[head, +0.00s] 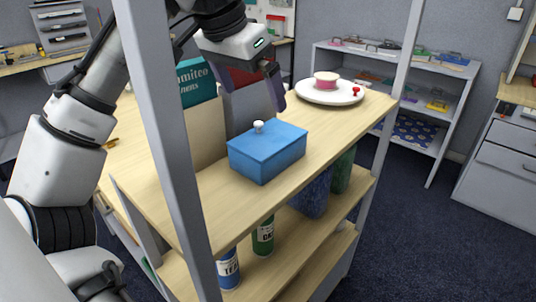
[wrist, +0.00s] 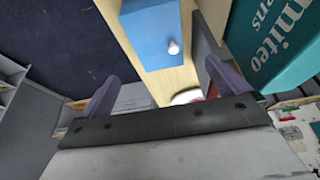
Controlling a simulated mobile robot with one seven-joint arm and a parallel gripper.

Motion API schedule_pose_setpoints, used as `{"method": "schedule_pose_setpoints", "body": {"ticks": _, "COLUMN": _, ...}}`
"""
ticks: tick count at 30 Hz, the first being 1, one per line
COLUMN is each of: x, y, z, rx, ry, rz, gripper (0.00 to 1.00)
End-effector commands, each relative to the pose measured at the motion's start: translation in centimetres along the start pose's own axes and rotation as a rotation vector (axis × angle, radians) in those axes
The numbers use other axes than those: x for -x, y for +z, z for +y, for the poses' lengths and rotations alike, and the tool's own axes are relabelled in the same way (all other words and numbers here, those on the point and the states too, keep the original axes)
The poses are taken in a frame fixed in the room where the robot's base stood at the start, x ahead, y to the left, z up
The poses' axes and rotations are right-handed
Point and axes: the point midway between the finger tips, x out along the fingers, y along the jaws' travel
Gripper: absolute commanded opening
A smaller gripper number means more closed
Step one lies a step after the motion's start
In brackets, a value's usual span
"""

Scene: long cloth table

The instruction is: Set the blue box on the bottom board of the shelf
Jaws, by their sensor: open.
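The blue box (head: 265,155) with a white knob stands upright on the top board (head: 195,200) of a grey-framed shelf. It also shows at the top of the wrist view (wrist: 150,35). My gripper (head: 255,85) is above and behind the box in the head view, apart from it. Its two purple fingers are spread and empty in the wrist view (wrist: 160,85). A lower board (head: 285,245) carries several canisters. Below it, part of another board (head: 325,268) shows; most of it is hidden.
A teal box (head: 197,82) with lettering stands behind the shelf's left post (head: 170,150). A white plate (head: 330,95) with a pink-sided cake (head: 326,80) sits at the top board's far end. Grey dividers stand near the blue box. Open carpet (head: 410,230) lies right.

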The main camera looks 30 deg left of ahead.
Motion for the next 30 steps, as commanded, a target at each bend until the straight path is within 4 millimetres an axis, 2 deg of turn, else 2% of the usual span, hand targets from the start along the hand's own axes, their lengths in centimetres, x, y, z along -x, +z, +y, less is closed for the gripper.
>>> {"method": "schedule_pose_setpoints", "body": {"ticks": 10, "x": -6.4, "y": 0.1, "z": 0.0, "rx": 0.0, "ry": 0.0, "rz": -0.002, "gripper": 1.0}}
{"method": "schedule_pose_setpoints", "body": {"ticks": 19, "x": -8.7, "y": 0.2, "z": 0.1, "rx": 0.001, "ry": -0.001, "rz": -0.001, "gripper": 1.0}}
{"method": "schedule_pose_setpoints", "body": {"ticks": 25, "x": -11.7, "y": 0.5, "z": 0.3, "rx": 0.001, "ry": 0.0, "rz": -0.001, "gripper": 1.0}}
{"method": "schedule_pose_setpoints", "body": {"ticks": 30, "x": -13.0, "y": 0.5, "z": 0.4, "rx": 0.002, "ry": -0.001, "rz": 0.002, "gripper": 1.0}}
